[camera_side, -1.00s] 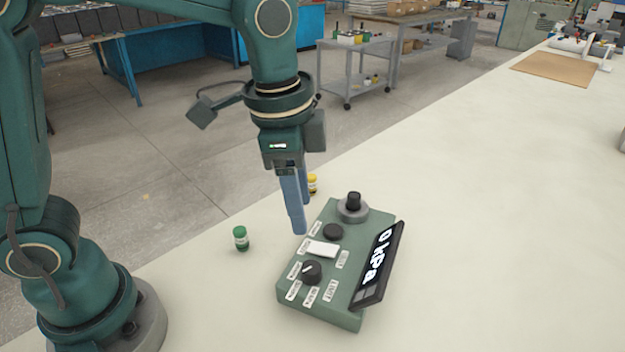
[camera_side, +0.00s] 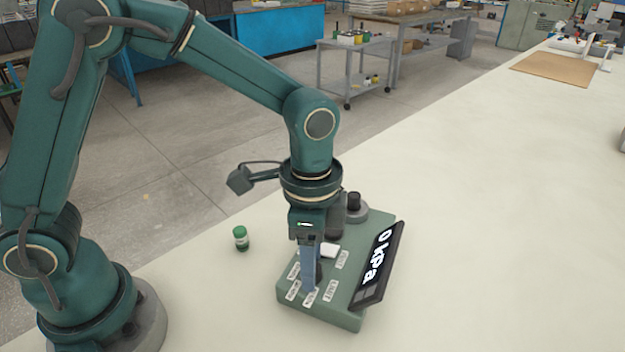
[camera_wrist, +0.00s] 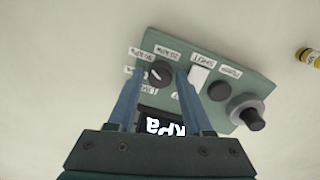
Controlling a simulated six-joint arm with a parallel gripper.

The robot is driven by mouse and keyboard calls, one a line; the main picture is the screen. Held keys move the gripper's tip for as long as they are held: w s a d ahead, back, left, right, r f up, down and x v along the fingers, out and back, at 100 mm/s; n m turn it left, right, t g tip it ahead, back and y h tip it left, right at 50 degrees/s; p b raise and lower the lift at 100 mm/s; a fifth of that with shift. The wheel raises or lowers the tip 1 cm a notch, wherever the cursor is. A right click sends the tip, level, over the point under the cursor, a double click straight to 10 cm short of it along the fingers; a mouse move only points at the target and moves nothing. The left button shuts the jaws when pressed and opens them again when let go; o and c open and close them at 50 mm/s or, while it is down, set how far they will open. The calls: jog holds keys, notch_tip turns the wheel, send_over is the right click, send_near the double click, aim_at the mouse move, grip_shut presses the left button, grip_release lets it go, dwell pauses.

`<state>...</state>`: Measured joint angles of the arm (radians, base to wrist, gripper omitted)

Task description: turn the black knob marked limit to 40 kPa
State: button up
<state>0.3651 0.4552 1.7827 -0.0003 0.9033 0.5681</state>
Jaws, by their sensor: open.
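The black limit knob (camera_wrist: 158,74), with a white pointer line, sits on the green control box (camera_side: 345,318). In the wrist view it shows between the two blue fingers of my gripper (camera_wrist: 158,78), which stand apart on either side of it. In the side view my gripper (camera_side: 311,284) points straight down at the knob's place and mostly hides it. I cannot tell whether the fingers touch the knob. The tilted display (camera_side: 378,264) reads 0 kPa; its text is partly cut off in the wrist view (camera_wrist: 160,125).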

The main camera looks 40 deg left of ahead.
grip_shut()
jog(key=shift+n, duration=0.3)
jog(key=n, duration=1.1)
dwell(0.5)
grip_release()
